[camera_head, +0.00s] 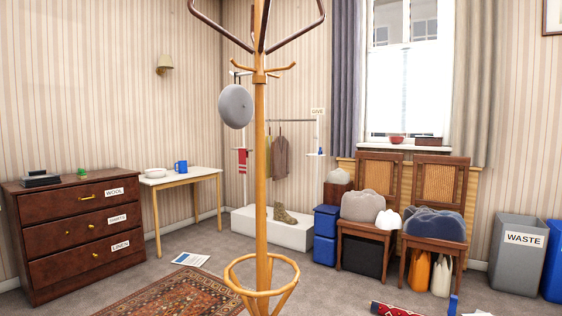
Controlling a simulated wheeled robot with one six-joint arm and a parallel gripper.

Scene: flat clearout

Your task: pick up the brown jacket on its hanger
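A brownish jacket (281,158) hangs upright from a rail (292,121) at the back of the room, under a sign reading GIVE (317,111). Its hanger is too small to make out. My gripper is not in view.
A wooden coat stand (261,190) with a grey hat (235,106) stands close in front. A patterned rug (170,297) lies at lower left. Brown boots (284,215) stand on the platform. Blue boxes (326,222) and loaded chairs (405,262) stand right.

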